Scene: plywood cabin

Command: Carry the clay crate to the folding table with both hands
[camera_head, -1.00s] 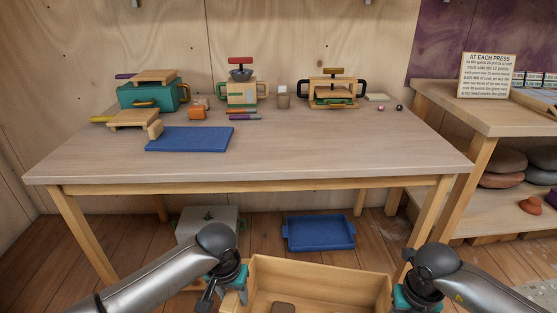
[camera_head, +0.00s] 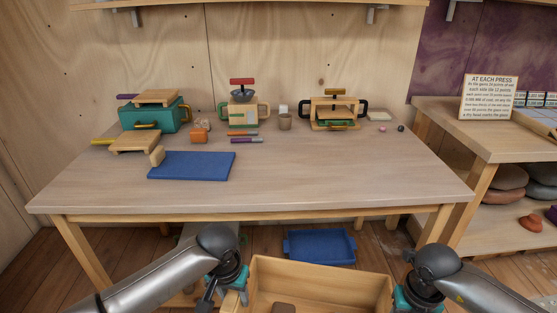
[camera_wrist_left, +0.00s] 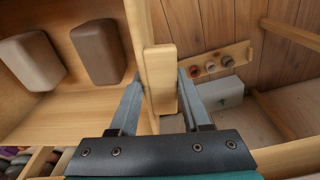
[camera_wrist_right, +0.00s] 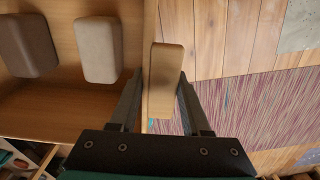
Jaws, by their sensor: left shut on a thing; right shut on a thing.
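The clay crate (camera_head: 320,268) is an open wooden box at the bottom middle of the head view, in front of the table. In the left wrist view its handle (camera_wrist_left: 158,80) is between the fingers of my left gripper (camera_wrist_left: 160,95), which is shut on it. In the right wrist view my right gripper (camera_wrist_right: 161,92) is shut on the opposite handle (camera_wrist_right: 164,78). Inside the crate lie a brown clay block (camera_wrist_left: 98,50) and a pale one (camera_wrist_right: 98,48). The folding table (camera_head: 330,180) stands ahead, its front right top bare.
A blue mat (camera_head: 192,166) lies on the table's left half. Presses (camera_head: 243,112), a teal box (camera_head: 150,116) and small tools stand along the back. A blue tray (camera_head: 320,246) is on the floor under the table. A shelf unit (camera_head: 480,140) stands right.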

